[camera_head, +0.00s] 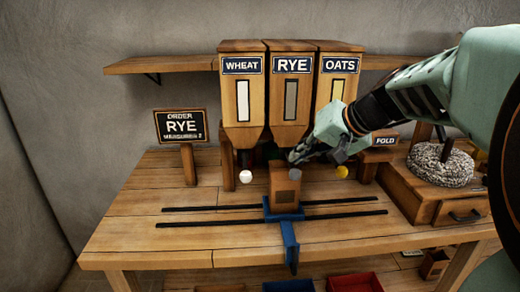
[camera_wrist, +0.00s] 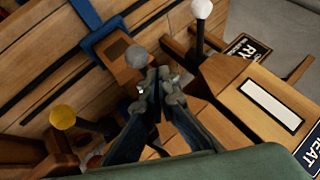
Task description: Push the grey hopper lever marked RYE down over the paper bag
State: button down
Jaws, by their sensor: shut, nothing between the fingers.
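The RYE hopper (camera_head: 291,90) stands between the WHEAT and OATS hoppers. Its lever's grey knob (camera_head: 295,174) shows in front of the brown paper bag (camera_head: 284,190). The bag stands upright on a blue carriage (camera_head: 284,214) below the RYE spout. My gripper (camera_head: 295,157) is shut and empty, just behind and above the grey knob. In the wrist view, my fingertips (camera_wrist: 160,76) are close beside the grey knob (camera_wrist: 137,57), with the bag (camera_wrist: 122,54) beyond. I cannot tell whether they touch the knob. The lever's shaft is mostly hidden by my fingers.
The white knob (camera_head: 245,176) of the WHEAT lever and the yellow knob (camera_head: 342,172) of the OATS lever stand on either side. Dark rails (camera_head: 220,221) cross the bench. An order sign (camera_head: 181,126) reads RYE. A millstone (camera_head: 440,164) on a drawer box stands at the right.

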jog(key=shift+r+p, duration=1.65)
jog(key=shift+r, duration=0.9)
